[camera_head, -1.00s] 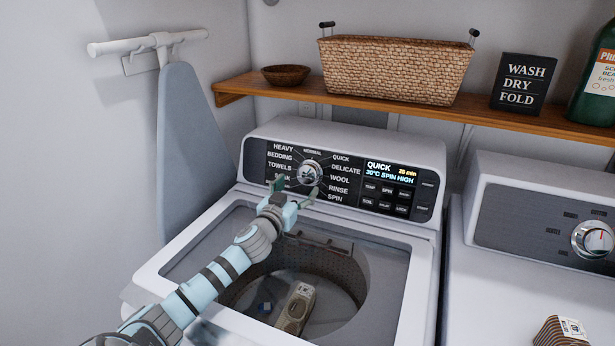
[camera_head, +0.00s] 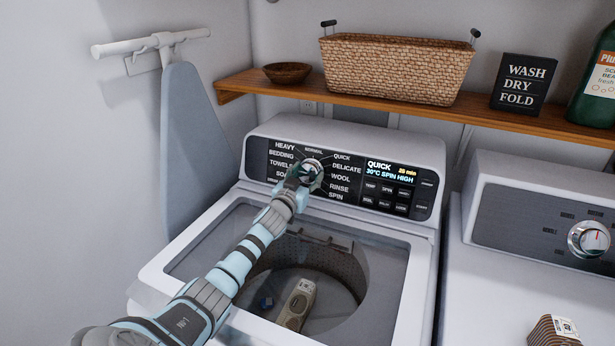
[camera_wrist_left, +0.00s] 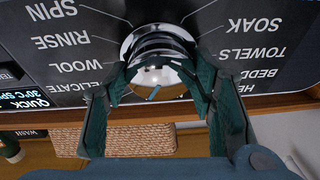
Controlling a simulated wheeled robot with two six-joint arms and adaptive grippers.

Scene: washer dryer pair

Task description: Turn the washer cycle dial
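The washer cycle dial (camera_head: 312,169) is a round chrome knob on the washer's black panel (camera_head: 350,178), ringed by cycle names. The display reads QUICK, 30°C, SPIN HIGH. My left gripper (camera_head: 305,178) is at the dial and partly covers it in the head view. In the left wrist view, the dial (camera_wrist_left: 152,42) sits between the two dark green fingers of my left gripper (camera_wrist_left: 155,78). They are drawn in on either side and appear to touch its rim. A small mark shows on the dial's face. My right gripper is not in view.
A wooden shelf (camera_head: 380,108) holding a wicker basket (camera_head: 395,68) runs above the panel. The dryer (camera_head: 530,275) stands at the right.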

